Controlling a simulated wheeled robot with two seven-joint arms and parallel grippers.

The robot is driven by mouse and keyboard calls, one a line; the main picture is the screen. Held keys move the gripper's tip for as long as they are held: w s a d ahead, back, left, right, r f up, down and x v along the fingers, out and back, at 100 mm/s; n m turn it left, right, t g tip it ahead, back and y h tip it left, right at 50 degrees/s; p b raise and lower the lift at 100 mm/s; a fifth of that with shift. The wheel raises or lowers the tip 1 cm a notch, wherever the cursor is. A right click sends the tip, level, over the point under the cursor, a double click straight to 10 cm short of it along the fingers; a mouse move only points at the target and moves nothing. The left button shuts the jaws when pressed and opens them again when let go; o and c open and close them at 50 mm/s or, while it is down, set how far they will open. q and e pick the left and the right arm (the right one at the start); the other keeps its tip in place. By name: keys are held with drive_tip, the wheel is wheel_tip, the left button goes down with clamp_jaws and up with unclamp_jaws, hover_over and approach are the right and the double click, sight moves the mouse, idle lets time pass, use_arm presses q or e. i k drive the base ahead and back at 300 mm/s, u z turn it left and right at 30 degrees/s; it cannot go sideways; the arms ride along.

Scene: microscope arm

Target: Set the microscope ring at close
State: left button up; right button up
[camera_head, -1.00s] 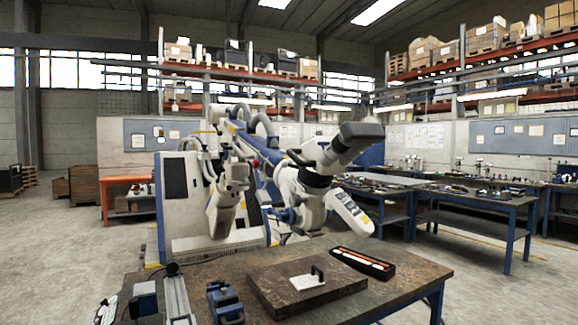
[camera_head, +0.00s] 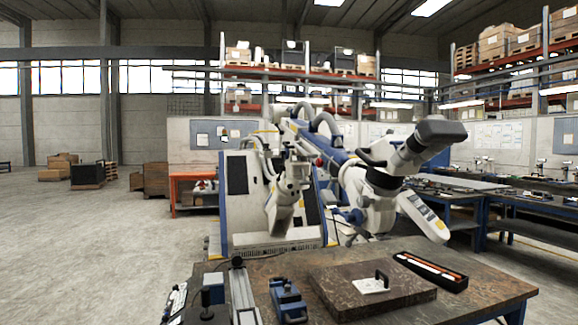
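A large white and blue surgical-type microscope (camera_head: 370,195) stands behind the near table, right of the picture's middle. Its jointed arm (camera_head: 325,150) rises from a white and blue cabinet (camera_head: 266,200) and reaches right. A dark eyepiece part (camera_head: 440,130) points up and right at its head. A dark band (camera_head: 384,178) shows around the white head below the eyepiece; I cannot tell whether it is the ring or how any ring is set. Neither of my grippers is in view.
A near table (camera_head: 490,290) carries a stone slab (camera_head: 330,292) with a small handled block, an open black tray (camera_head: 430,270), a blue clamp-like device (camera_head: 288,300) and a metal rail (camera_head: 243,292). Workbenches (camera_head: 520,205) stand at right. The floor at left is open.

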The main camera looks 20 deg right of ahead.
sight(381, 179)
drive_tip(key=u, duration=0.15)
drive_tip(key=i, duration=0.95)
drive_tip(key=z, duration=1.95)
